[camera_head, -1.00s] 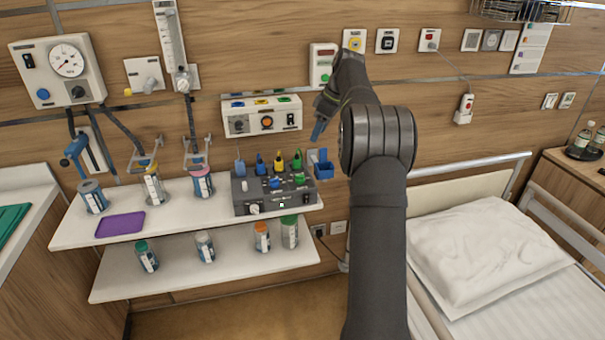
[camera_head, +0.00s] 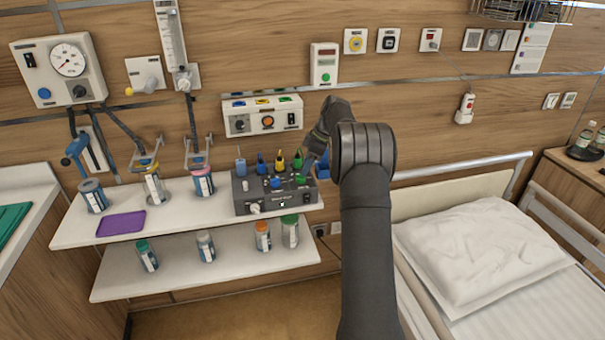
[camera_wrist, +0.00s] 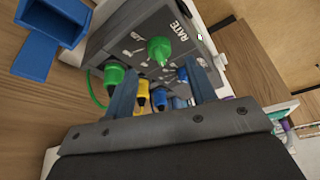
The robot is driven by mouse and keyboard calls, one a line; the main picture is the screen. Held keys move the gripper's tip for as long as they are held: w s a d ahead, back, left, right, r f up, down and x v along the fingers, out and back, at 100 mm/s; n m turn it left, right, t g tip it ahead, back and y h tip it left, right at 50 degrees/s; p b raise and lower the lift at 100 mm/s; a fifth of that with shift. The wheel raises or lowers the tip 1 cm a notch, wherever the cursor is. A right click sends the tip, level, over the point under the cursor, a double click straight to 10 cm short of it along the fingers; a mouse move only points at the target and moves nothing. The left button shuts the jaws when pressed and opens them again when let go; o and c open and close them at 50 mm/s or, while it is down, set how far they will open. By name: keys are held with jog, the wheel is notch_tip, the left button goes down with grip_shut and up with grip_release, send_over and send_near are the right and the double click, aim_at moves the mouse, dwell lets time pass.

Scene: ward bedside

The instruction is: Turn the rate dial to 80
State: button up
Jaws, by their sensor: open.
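The grey control box (camera_head: 242,207) stands on the upper shelf. Its top carries a green knob (camera_head: 301,181), a blue knob (camera_head: 275,183) and a white knob (camera_head: 245,186), with coloured plugs at its back. In the wrist view, the word RATE is printed on the grey box (camera_wrist: 203,50) near the green knob (camera_wrist: 160,50); I cannot read any dial setting. My gripper (camera_head: 304,165) is near the box's right end. In the wrist view my gripper (camera_wrist: 164,84) is open and empty, its fingers spread, with the green knob beyond the fingertips.
A blue holder (camera_wrist: 50,40) sits beside the box, close to my gripper. Upright plugs, yellow (camera_wrist: 142,92) and green (camera_wrist: 113,78), stand close to the fingers. A wall panel (camera_head: 232,124) hangs above the box. Jars and a purple tray (camera_head: 121,224) share the shelf at left.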

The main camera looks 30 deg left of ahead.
aim_at(301, 178)
jog(key=shift+x, duration=2.25)
jog(key=shift+c, duration=0.2)
jog(key=c, duration=0.9)
